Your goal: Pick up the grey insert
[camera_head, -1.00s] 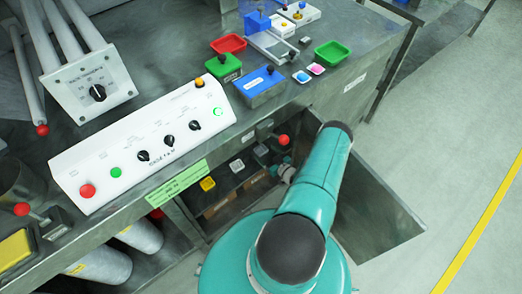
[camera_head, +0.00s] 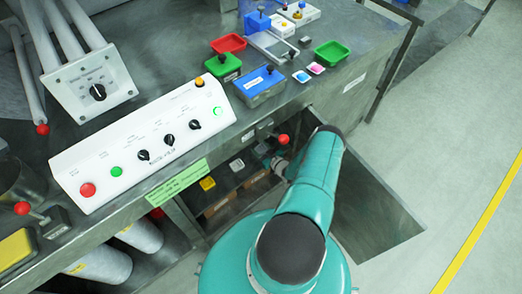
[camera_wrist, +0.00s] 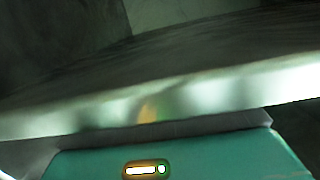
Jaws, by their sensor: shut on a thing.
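My gripper (camera_head: 272,160) is inside the open cabinet under the bench. It is small and partly in shadow in the head view. It is shut on the grey insert (camera_head: 262,149), at the right end of a row of small blocks; the jaws hide part of it. I cannot tell whether the insert is clear of its shelf. The wrist view shows only blurred surfaces, with no fingertips or insert visible.
A yellow block (camera_head: 207,183) and a pale block (camera_head: 237,165) stand left of my gripper. A red knob (camera_head: 283,140) is just above it. A white control panel (camera_head: 145,145) lies on the bench above.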

